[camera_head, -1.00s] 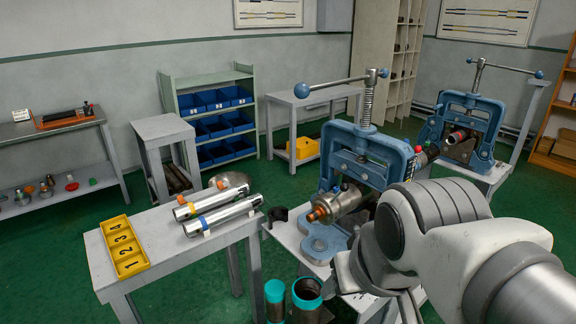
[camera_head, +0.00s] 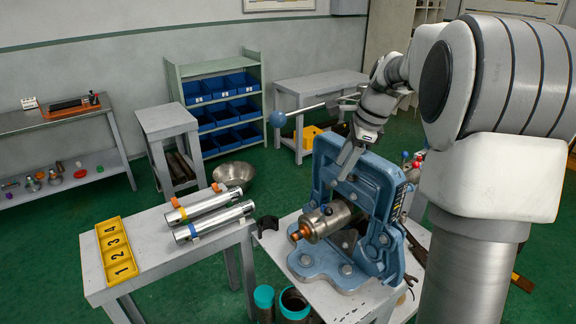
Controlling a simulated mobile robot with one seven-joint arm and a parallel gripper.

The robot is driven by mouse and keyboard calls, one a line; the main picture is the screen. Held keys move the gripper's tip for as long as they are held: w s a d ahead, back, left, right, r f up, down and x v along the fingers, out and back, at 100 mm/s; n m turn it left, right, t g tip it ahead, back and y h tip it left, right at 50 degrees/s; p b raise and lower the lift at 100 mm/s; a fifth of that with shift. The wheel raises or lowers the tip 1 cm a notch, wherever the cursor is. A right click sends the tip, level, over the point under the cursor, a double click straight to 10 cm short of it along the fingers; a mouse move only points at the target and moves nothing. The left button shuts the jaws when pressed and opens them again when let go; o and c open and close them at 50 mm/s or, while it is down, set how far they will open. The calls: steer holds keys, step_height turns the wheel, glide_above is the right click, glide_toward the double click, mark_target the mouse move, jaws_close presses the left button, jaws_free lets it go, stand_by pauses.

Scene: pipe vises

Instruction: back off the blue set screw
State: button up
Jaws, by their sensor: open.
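A blue pipe vise (camera_head: 328,185) stands on a light bench at centre right. A steel cylinder (camera_head: 330,220) with a copper-coloured end (camera_head: 302,233) sits in it, lying roughly level. A small blue spot on top of the cylinder looks like the blue set screw (camera_head: 327,209); it is too small to make out its head. My gripper (camera_head: 347,158) is open and points down at the top of the vise frame, above and behind the set screw. It looks empty. My arm and wrist hide the vise's upper screw; whether the fingers touch the vise cannot be told.
A table (camera_head: 150,262) at left holds two silver tubes (camera_head: 214,222) and a yellow numbered tray (camera_head: 116,250). Green floor lies open between benches.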

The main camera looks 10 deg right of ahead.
steer(key=w+d+f+m+y+p, duration=0.1)
steer(key=w+d+f+m+p, duration=0.1)
steer(key=w+d+f+m, duration=0.3)
steer(key=x, duration=1.5)
steer(key=shift+f, duration=0.3)
jaws_close()
